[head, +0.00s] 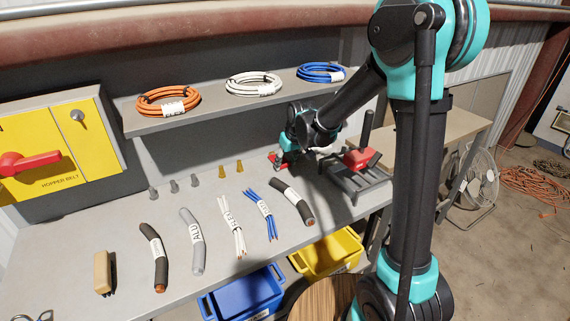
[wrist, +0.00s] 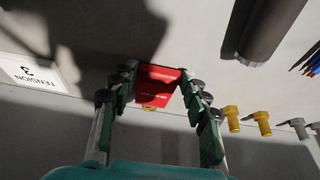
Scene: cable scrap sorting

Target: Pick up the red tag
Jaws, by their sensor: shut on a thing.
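The red tag (wrist: 157,88) is a small flat red piece with faint pale print and a yellow bit at its lower edge. In the wrist view it sits between the two fingers of my gripper (wrist: 160,80), which are shut on it from both sides. In the head view a bit of the tag's red (head: 273,157) shows by my gripper (head: 281,160), at the back of the bench. My wrist hides much of that spot. I cannot tell whether the tag touches the bench.
Yellow connectors (head: 239,167) and grey ones stand left of my gripper. Several cable pieces, one a thick black cable (head: 291,201), lie in front. A red and grey vise-like tool (head: 357,160) is at the right. A shelf (head: 225,105) with coils hangs above.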

